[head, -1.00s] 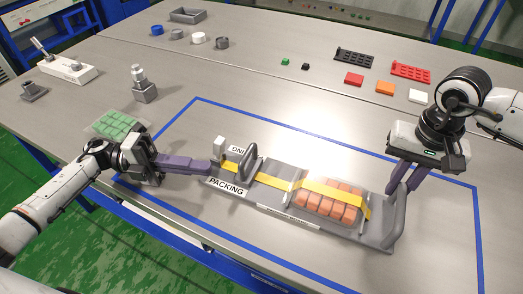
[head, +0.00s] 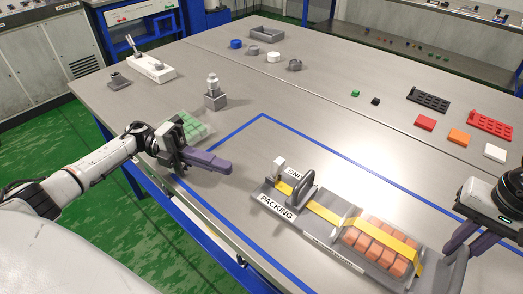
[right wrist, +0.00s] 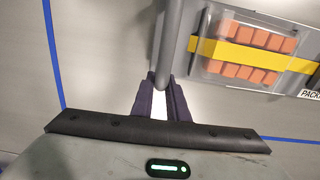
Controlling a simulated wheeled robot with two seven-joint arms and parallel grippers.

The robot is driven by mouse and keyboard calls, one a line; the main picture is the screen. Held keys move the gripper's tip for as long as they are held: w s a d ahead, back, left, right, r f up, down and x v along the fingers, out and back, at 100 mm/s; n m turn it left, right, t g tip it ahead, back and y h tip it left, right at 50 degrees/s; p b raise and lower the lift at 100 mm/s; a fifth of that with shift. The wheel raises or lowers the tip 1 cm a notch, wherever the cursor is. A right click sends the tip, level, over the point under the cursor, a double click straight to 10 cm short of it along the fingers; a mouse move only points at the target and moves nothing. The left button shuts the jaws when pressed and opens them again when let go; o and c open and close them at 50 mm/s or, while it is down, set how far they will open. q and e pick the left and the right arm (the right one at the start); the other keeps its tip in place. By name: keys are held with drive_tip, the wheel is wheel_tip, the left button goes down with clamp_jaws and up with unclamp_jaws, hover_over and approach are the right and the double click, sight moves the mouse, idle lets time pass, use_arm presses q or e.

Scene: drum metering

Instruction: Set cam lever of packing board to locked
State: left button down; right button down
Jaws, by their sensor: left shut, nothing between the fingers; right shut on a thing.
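The packing board (head: 323,247) lies at the lower right in the head view, with orange blocks (head: 375,243) under a yellow strap (head: 323,212). My left gripper (head: 229,168) is shut and empty, apart from the board, to the left of the white block. My right gripper (head: 455,262) is shut on the grey end handle, which shows in the right wrist view (right wrist: 171,45).
A green block tray (head: 192,127) lies behind my left gripper. A grey stand (head: 215,101) is beyond it. Red (head: 425,123), orange (head: 460,135) and white (head: 495,152) pieces lie at the right. A blue line frames the board area. The table between is clear.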

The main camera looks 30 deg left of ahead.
sight(276, 170)
use_arm(q)
drive_tip(key=shift+s+f+n+t+y, duration=0.15)
drive_tip(key=shift+f+n+t+y, duration=0.25)
drive_tip(key=shift+t, duration=0.5)
drive_tip(key=shift+d+n+t+y, duration=0.25)
drive_tip(key=shift+n+t+y, duration=0.35)
drive_tip(key=shift+t, duration=0.4)
drive_tip(key=shift+s+d+r+n+t+y, duration=0.15)
drive_tip(key=shift+d+r+n+t+y, duration=0.35)
drive_tip(key=shift+d+t+y, duration=0.4)
drive_tip(key=shift+a, duration=0.2)
drive_tip(key=x, duration=1)
